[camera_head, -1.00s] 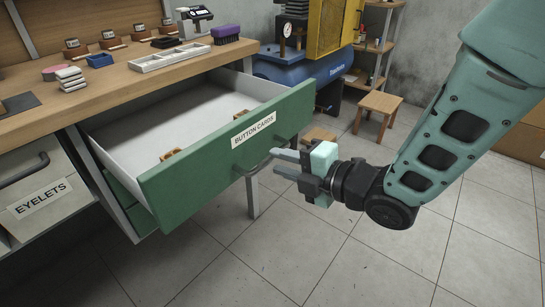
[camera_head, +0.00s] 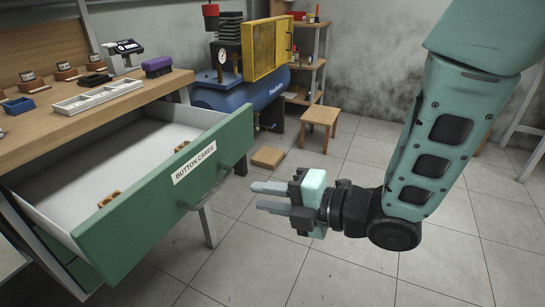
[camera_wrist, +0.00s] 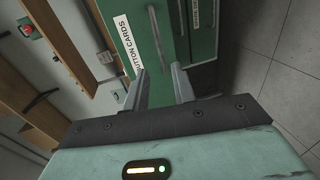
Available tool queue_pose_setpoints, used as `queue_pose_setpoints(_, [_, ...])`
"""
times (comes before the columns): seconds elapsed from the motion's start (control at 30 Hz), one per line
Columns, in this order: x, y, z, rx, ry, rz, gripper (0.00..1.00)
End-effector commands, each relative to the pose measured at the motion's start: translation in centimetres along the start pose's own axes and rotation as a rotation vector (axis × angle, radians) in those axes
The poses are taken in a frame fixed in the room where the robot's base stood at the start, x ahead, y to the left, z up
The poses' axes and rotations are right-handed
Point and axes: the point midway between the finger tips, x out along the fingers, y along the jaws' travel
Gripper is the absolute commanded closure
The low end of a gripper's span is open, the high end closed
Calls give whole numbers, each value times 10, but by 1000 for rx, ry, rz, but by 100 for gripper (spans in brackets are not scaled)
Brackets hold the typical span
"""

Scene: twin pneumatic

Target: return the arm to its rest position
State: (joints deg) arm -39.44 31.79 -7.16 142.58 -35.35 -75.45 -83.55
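My gripper (camera_head: 268,198) is in the middle of the head view, to the right of the open drawer and apart from it. Its two grey fingers point left and stand apart with nothing between them. In the wrist view my gripper (camera_wrist: 163,83) also shows a gap between its fingers. The green drawer (camera_head: 165,200), labelled BUTTON CARDS, is pulled out from the workbench. In the wrist view the green drawer front (camera_wrist: 143,40) lies beyond the fingertips.
The wooden workbench (camera_head: 95,122) at left carries a white tray (camera_head: 98,96) and several small items. A blue compressor (camera_head: 240,92), a wooden stool (camera_head: 320,115) and a shelf (camera_head: 305,60) stand behind.

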Motion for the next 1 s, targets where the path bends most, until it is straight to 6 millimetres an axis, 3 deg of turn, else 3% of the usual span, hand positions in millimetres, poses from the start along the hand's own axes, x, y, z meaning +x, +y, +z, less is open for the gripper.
queue_pose_setpoints(0.13, [-1, 0, 4, 43, -24, -32, 74])
queue_pose_setpoints(0.27, [-7, -5, 14, 206, -115, -141, 74])
queue_pose_setpoints(0.4, [-28, -14, 25, 495, -285, -300, 74])
queue_pose_setpoints(0.53, [-58, -24, 23, 783, -468, -432, 74])
queue_pose_setpoints(0.8, [-137, -37, -17, 1337, -884, -646, 74])
queue_pose_setpoints(1.0, [-185, -37, -56, 1597, -1142, -743, 74])
